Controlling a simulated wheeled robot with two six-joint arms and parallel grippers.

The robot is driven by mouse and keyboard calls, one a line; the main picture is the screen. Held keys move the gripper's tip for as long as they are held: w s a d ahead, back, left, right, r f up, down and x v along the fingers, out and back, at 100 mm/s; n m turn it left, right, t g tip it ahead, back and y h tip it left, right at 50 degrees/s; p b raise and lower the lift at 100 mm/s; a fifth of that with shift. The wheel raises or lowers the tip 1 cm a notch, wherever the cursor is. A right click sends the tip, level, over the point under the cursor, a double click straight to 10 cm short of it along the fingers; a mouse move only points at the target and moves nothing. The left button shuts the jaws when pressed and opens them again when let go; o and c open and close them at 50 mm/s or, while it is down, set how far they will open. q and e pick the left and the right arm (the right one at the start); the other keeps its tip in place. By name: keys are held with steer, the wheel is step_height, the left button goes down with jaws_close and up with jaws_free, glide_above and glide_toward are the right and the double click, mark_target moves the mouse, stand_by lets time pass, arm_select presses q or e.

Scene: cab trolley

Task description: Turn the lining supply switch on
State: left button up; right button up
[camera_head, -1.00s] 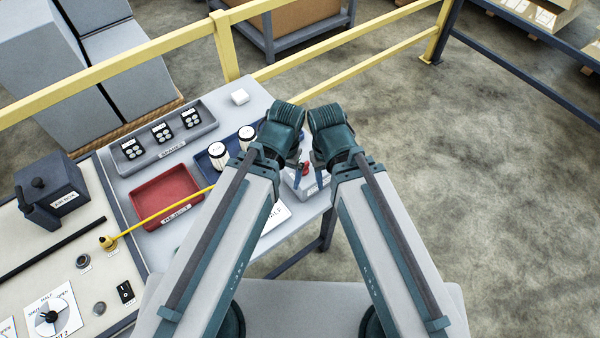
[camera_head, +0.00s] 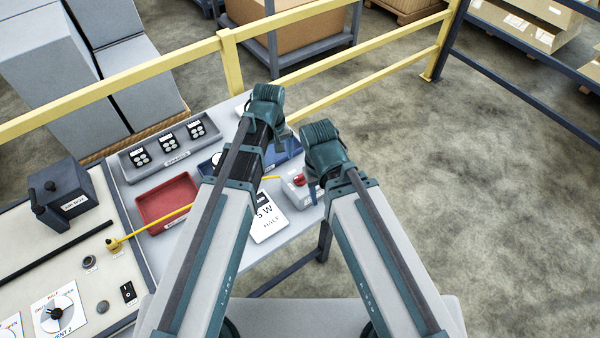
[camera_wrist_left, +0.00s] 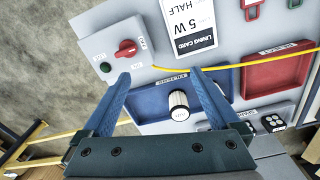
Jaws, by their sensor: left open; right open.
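A grey box (camera_head: 298,188) with a red rotary knob (camera_head: 299,181) stands at the table's right edge. The left wrist view shows its red knob (camera_wrist_left: 127,48) and a green round part (camera_wrist_left: 105,67); the small labels are unreadable. A black rocker switch (camera_head: 128,292) sits on the left panel, its label too small to read. I cannot tell which is the lining supply switch. My left gripper (camera_wrist_left: 157,78) is open and empty above the blue tray, apart from the knob. My right gripper (camera_head: 312,182) is beside the grey box; its fingers are mostly hidden.
A blue tray (camera_wrist_left: 150,107) holds a white canister (camera_wrist_left: 178,105). A yellow rail (camera_head: 232,62) runs behind the table.

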mark_target(300, 175)
arm_select(q)
steer(key=w+d+n, duration=0.2)
steer(key=w+d, duration=0.1)
steer(key=d, duration=0.4)
steer(key=shift+w+n, duration=0.2)
steer(key=shift+n, duration=0.2)
steer(key=shift+f, duration=0.1)
step_height(300, 175, down, 14)
steer(key=b, duration=1.4)
steer(key=shift+r, duration=0.2)
steer(key=c, duration=1.4)
